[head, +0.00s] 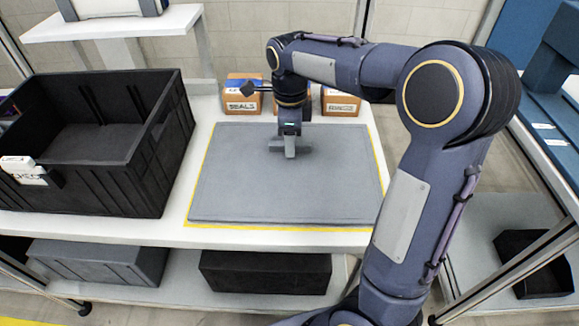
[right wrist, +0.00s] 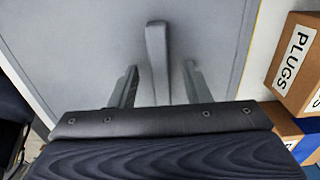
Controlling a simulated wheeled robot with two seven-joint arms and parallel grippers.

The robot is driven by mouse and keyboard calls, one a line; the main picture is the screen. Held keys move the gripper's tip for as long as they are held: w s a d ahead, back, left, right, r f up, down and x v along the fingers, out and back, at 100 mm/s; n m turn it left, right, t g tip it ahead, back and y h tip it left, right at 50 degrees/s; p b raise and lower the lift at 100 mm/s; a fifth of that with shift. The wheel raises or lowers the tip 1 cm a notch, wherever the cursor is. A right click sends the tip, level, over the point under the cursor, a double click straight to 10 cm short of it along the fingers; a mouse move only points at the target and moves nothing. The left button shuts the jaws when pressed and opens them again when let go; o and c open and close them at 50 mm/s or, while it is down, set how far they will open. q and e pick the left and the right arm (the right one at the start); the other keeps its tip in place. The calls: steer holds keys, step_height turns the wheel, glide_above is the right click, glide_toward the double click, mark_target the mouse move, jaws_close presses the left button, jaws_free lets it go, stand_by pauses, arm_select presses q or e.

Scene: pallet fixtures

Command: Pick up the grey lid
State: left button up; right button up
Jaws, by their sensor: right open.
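The grey lid (head: 240,190) is a wide flat panel lying on the white table, inside a yellow border line. A raised bar handle (head: 290,148) stands near its middle. My right gripper (head: 289,135) points down over the handle. In the right wrist view, the gripper (right wrist: 160,75) is open, with one finger on each side of the handle (right wrist: 156,48). The lid (right wrist: 90,45) fills most of that view. I cannot tell whether either finger touches the handle. My left gripper is not in view.
A large black crate (head: 165,150) stands left of the lid. Boxes labelled "SEALS" (head: 242,105) and "RINGS" (head: 341,108) stand behind it; a "PLUGS" box (right wrist: 292,60) shows in the wrist view. A grey bin (head: 100,262) and black bin (head: 265,273) sit on the lower shelf.

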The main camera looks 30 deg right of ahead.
steer(key=shift+f, duration=0.1)
steer(key=shift+c, duration=0.2)
jaws_close()
